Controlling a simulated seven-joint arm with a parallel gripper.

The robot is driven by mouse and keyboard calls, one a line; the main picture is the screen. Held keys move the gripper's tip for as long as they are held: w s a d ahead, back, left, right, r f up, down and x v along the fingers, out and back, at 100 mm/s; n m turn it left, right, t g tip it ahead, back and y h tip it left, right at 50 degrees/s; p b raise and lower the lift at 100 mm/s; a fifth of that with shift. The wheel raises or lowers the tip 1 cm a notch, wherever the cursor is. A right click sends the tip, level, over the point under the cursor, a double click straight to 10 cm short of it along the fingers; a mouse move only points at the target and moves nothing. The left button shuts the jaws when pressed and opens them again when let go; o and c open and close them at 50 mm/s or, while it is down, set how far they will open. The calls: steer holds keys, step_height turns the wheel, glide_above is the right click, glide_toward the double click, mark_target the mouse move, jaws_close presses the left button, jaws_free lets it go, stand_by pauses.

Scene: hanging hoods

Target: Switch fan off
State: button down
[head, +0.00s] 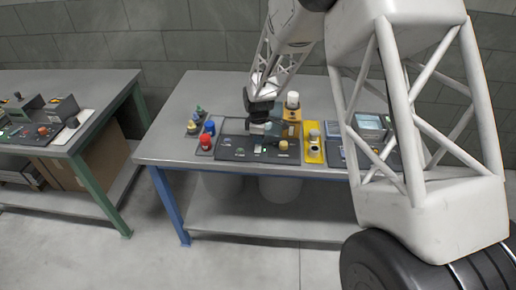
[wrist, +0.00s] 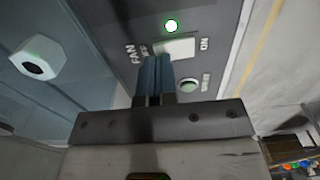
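The fan switch (wrist: 181,47) is a pale rocker on a grey panel (wrist: 212,48), seen close up in the wrist view. The word FAN is beside it, with OFF at its left end and ON at its right. A round green lamp (wrist: 171,26) above the rocker is lit. My gripper (wrist: 155,62) has its two blue-grey fingers together, with nothing visible between them. The tips are at the rocker's OFF end; I cannot tell whether they touch it. In the head view my gripper (head: 262,128) appears over the middle table, and the switch cannot be made out.
A round button (wrist: 188,85) is just below the switch, close to my fingers. In the head view, the grey table (head: 185,120) carries panels and a red knob (head: 206,141). Another table (head: 85,85) stands left.

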steer(key=shift+f, duration=0.7)
stand_by(0.6)
steer(key=shift+r, duration=3.5)
steer(key=shift+r, duration=0.1)
